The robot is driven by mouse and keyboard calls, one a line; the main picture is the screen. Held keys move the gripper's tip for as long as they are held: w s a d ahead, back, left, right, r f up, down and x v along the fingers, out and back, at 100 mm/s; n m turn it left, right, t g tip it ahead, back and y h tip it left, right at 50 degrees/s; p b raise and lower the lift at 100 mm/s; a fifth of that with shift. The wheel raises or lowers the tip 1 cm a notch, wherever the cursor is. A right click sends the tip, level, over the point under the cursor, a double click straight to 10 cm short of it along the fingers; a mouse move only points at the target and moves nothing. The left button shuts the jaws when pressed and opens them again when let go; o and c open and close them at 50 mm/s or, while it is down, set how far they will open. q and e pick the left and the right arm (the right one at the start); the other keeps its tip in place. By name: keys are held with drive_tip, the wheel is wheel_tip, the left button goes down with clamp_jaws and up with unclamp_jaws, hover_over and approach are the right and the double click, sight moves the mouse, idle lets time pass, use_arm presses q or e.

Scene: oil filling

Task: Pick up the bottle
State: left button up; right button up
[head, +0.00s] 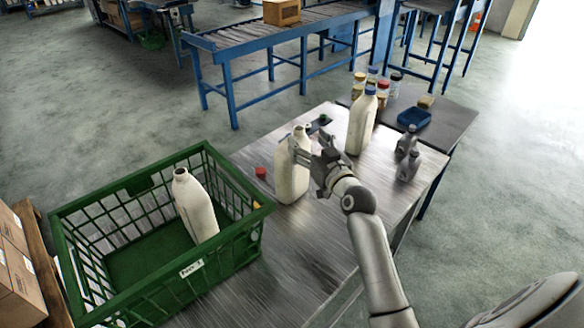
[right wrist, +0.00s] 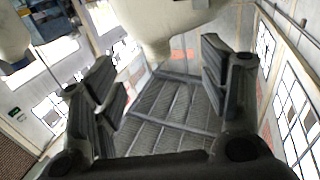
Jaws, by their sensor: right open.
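A white bottle (head: 291,178) without a cap stands upright on the metal table (head: 300,250). My right gripper (head: 307,140) is open at its upper part, with the fingers reaching toward the neck and handle from the right. In the right wrist view, the pale bottle (right wrist: 160,25) fills the top, its neck pointing down between the open fingers (right wrist: 160,78). Contact cannot be told. A second uncapped white bottle (head: 196,208) leans inside the green crate (head: 150,290). A third white bottle (head: 362,122) with a blue cap stands behind the gripper. My left gripper is not in view.
A red cap (head: 261,172) lies left of the bottle. Two grey bottles (head: 407,152) stand near the table's right edge. Several small jars (head: 383,92) and a blue tray (head: 414,117) are at the back. Bare tabletop lies in front of the bottle.

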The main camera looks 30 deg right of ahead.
sight(301, 133)
drive_tip(key=shift+w, duration=0.65)
drive_tip(key=w, duration=0.2)
drive_tip(key=w+p, duration=0.1)
drive_tip(key=w, duration=0.1)
drive_tip(key=shift+d, duration=0.2)
drive_tip(key=shift+w+f, duration=0.1)
drive_tip(key=shift+w, duration=0.35)
drive_tip(key=shift+c, duration=0.4)
drive_tip(key=c, duration=1.2)
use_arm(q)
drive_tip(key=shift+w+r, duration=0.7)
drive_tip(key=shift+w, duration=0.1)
use_arm(e)
drive_tip(key=shift+o, duration=0.2)
